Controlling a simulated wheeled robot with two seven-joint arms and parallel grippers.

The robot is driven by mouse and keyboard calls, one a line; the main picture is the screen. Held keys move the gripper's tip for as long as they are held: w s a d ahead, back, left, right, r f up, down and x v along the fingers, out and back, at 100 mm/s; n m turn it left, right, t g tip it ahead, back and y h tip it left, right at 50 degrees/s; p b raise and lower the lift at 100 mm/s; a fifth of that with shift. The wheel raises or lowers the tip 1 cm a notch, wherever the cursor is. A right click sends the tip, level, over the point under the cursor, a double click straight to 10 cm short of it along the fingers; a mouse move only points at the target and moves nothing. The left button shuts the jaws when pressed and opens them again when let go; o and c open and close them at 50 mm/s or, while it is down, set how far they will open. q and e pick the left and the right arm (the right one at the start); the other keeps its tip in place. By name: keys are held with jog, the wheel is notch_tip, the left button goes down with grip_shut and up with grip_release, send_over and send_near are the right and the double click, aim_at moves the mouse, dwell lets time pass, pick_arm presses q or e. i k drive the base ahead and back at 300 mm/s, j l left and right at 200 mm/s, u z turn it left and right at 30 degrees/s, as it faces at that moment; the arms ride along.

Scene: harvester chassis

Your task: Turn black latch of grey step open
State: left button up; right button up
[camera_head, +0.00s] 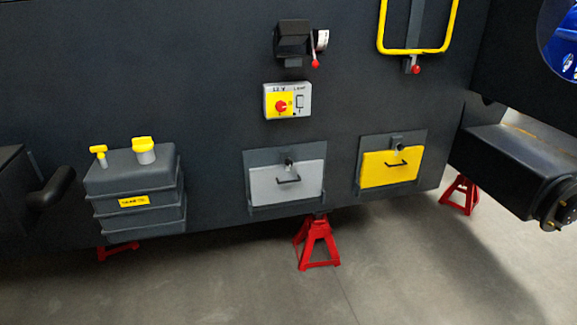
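The grey step (265,188) is a light grey panel in a dark frame low on the chassis, near the middle of the head view. It looks closed, flush in its frame. Its small black latch (289,162) sits at the top centre edge. A dark handle (289,181) is on the panel just below the latch. The exact turn of the latch is too small to tell. Neither of my grippers shows in this view.
A yellow step (375,173) with its own latch is to the right. A switch box (287,101) is above the grey step. A dark tank (135,190) with yellow caps stands out at left. Red stands (317,245) are below. The floor (230,285) in front is clear.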

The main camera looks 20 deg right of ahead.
aim_at(288, 161)
jog(key=i+l+z, duration=0.45)
jog(key=i+l, duration=1.55)
jog(key=i, duration=0.05)
